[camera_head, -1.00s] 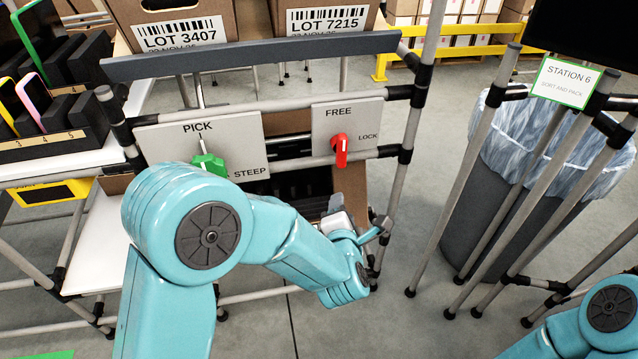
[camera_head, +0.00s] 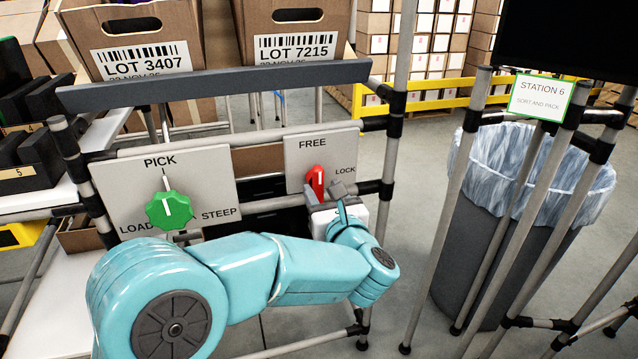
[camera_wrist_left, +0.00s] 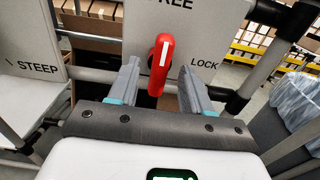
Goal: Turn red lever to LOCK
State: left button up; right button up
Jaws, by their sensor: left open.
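The red lever (camera_head: 316,180) is on a pale panel (camera_head: 335,152) marked FREE above it and LOCK to its right. It stands nearly upright, with its white stripe toward FREE. In the left wrist view the red lever (camera_wrist_left: 160,68) shows between the two fingertips of my left gripper (camera_wrist_left: 160,80), which is open. I cannot tell whether the fingers reach around it in depth. In the head view my left gripper (camera_head: 328,192) is close to the lever's lower right side, partly covering the panel's lower edge. My right gripper is out of view.
A green knob (camera_head: 169,210) is on the left panel marked PICK, LOAD and STEEP. Grey tubes (camera_head: 398,170) frame the panels. Two cartons (camera_head: 135,45) lean above a grey rail (camera_head: 215,84). A lined bin (camera_head: 520,200) stands at the right behind tubes.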

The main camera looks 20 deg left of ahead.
aim_at(320, 185)
pick_arm(q)
jog(key=shift+x, duration=2.15)
jog(key=c, duration=0.8)
